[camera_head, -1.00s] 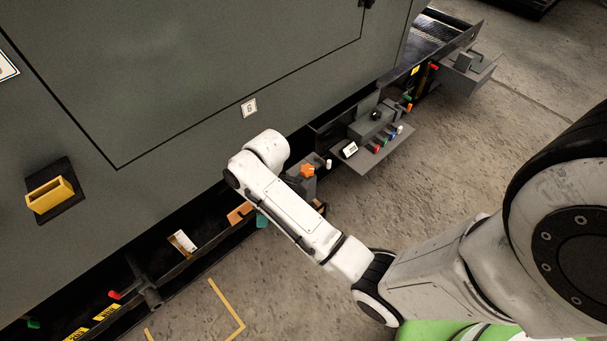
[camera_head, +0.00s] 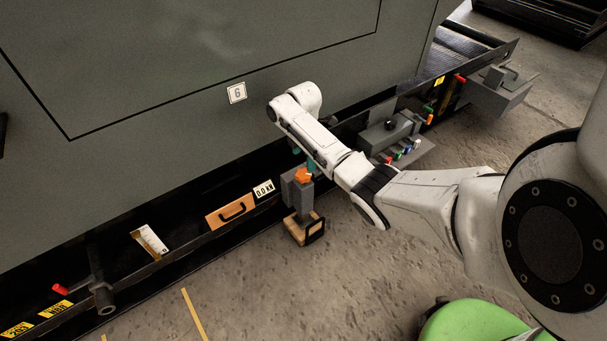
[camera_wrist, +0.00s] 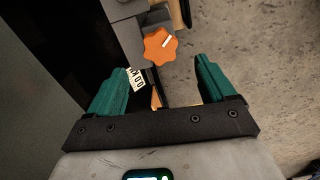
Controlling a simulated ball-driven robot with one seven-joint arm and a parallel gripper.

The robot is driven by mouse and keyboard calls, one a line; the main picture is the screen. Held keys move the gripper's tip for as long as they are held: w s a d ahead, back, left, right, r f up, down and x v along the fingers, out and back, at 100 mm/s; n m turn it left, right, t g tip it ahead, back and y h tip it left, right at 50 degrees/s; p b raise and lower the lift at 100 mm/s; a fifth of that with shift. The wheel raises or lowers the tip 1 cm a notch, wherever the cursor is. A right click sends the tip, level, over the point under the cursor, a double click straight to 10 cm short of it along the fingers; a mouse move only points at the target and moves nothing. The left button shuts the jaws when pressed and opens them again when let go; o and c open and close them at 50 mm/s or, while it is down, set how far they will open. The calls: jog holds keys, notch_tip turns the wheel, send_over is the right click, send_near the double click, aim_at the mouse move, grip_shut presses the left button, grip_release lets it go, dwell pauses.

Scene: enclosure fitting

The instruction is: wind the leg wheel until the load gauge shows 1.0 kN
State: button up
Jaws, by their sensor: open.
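The leg wheel is an orange lobed knob (camera_head: 302,175) with a white mark, on top of a grey leg (camera_head: 300,196) that stands on a wooden block (camera_head: 305,229). It also shows in the wrist view (camera_wrist: 160,46), ahead of the fingertips and between their lines. My gripper (camera_wrist: 152,78) has two teal fingers spread apart with nothing between them. In the head view its fingers are mostly hidden behind my arm, just above the knob. The load gauge, a small white plate (camera_head: 263,190), appears to read 0.0 kN; it shows tilted in the wrist view (camera_wrist: 136,79).
A grey cabinet (camera_head: 190,70) marked 6 rises behind the leg. A dark rail (camera_head: 180,268) runs along its base, with an orange handled panel (camera_head: 230,210) and a white card (camera_head: 150,241). A shelf with coloured knobs (camera_head: 415,152) is to the right.

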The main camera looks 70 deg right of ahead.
aim_at(303, 174)
notch_tip(303, 174, down, 7)
jog(key=b, duration=0.3)
jog(key=shift+c, duration=0.2)
jog(key=c, duration=1)
jog(key=shift+a, duration=0.1)
